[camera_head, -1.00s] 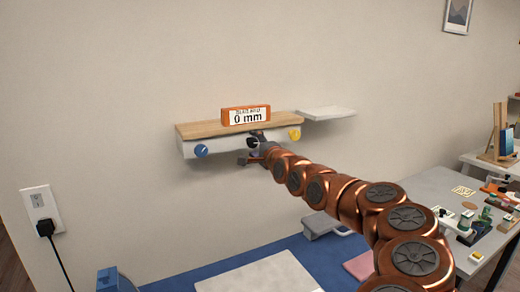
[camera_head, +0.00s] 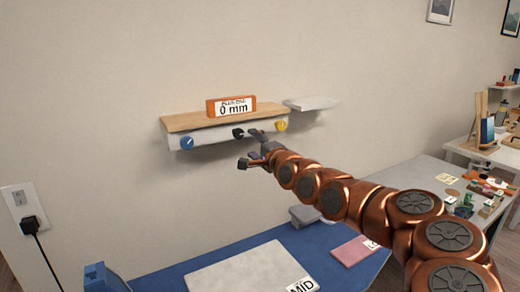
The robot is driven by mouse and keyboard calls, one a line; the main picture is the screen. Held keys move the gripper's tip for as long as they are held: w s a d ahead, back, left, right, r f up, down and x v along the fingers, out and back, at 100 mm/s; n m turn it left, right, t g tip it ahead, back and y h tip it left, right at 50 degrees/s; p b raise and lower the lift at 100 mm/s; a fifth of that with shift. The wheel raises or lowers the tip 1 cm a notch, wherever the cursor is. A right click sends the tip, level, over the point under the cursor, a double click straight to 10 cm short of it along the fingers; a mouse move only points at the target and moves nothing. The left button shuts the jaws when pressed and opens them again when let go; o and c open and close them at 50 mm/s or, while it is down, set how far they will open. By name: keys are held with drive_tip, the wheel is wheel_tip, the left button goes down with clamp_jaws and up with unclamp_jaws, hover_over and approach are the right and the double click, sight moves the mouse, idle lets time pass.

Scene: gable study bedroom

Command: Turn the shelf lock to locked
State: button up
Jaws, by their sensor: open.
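The wooden-topped shelf (camera_head: 185,125) is on the wall, with a white front edge. On that edge are a blue knob (camera_head: 187,142) at the left, a black knob (camera_head: 238,133) in the middle and a yellow knob (camera_head: 281,125) at the right. I cannot tell which is the lock, or read any lock marking. My gripper (camera_head: 249,148) is open and empty, its fingers apart just below and right of the black knob. One finger overlaps the shelf front between the black and yellow knobs; contact cannot be told.
An orange display block (camera_head: 232,107) reading 0 mm stands on the shelf. A small white ledge (camera_head: 311,103) is at its right. Below is a blue desk (camera_head: 180,277) with a white board (camera_head: 250,272) and pink card (camera_head: 352,251). A cluttered grey table (camera_head: 420,174) is right.

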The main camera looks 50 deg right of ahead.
drive_tip(key=shift+v, duration=1.65)
